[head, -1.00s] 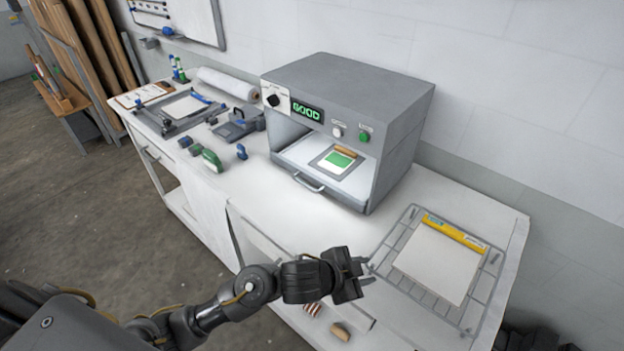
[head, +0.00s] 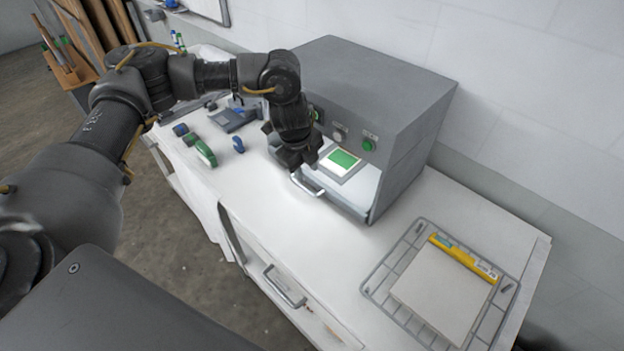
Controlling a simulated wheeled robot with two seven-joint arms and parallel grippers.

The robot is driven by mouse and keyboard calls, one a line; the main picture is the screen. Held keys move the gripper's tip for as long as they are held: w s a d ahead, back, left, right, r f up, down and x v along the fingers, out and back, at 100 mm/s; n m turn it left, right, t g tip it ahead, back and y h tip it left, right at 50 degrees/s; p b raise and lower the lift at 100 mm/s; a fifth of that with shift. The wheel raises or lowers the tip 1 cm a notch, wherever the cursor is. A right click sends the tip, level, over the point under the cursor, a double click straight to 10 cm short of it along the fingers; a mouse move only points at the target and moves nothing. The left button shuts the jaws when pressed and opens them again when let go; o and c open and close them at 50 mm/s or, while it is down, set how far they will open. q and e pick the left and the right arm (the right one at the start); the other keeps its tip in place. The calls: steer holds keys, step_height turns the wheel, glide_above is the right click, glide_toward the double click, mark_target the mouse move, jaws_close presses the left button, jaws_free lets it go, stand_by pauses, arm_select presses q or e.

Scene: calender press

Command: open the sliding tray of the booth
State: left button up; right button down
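The booth (head: 395,110) is a grey box on the white bench, with a green button and a white knob on its front. Its sliding tray (head: 354,187) sits inside the opening and looks slid in. The tray's curved metal handle (head: 308,188) sticks out at the front. A card with a green patch (head: 342,161) lies on the tray. My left gripper (head: 301,164) points down just above and behind the handle, apart from it as far as I can see. Its finger gap is unclear. My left arm hides the booth's display and left front. My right gripper is out of view.
A wire rack (head: 382,287) with a pale sheet and a yellow strip lies at the right. Green tape (head: 206,153) and small blue items lie left of the booth. A drawer handle (head: 285,287) shows on the bench front. The bench before the booth is clear.

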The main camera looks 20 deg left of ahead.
mark_target(309, 191)
arm_select(q)
steer(key=f+p, duration=0.1)
steer(key=f, duration=0.2)
steer(key=w+f+p, duration=0.1)
steer(key=f, duration=0.1)
steer(key=f+p, duration=0.1)
steer(key=f, duration=0.2)
steer(key=shift+w+a+f, duration=0.35)
steer(key=shift+w, duration=0.05)
steer(key=shift+w+f+p, duration=0.1)
steer(key=shift+f+p, duration=0.2)
steer(key=shift+f, duration=0.2)
jaws_close()
